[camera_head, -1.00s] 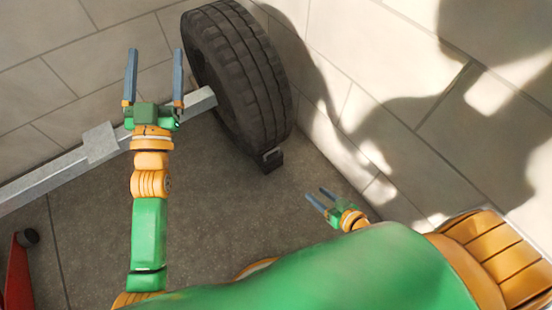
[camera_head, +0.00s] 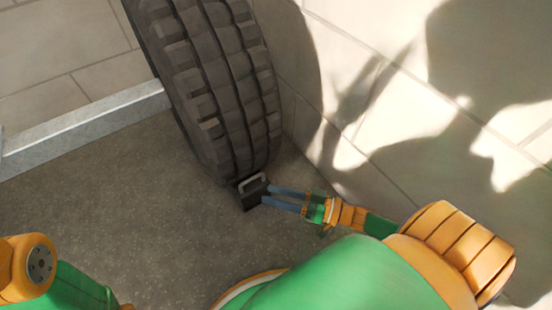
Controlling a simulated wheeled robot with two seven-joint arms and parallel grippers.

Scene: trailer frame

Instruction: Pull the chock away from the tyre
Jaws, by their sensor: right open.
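The black tyre (camera_head: 215,85) stands upright at the upper middle. The chock (camera_head: 250,194) is a small dark block with a grey handle (camera_head: 252,181) on top. It sits on the floor against the foot of the tyre. My right gripper (camera_head: 268,196) is open, its two blue-grey fingers pointing left at the chock. The fingertips are right beside the chock's right side, near the handle; I cannot tell whether they touch it. My left arm shows at the lower left, but its gripper is out of view.
A grey metal beam (camera_head: 85,127) runs from the left to the tyre. A pale block wall (camera_head: 400,130) stands close behind on the right. The dark floor (camera_head: 130,210) is clear left of the chock and in front of it.

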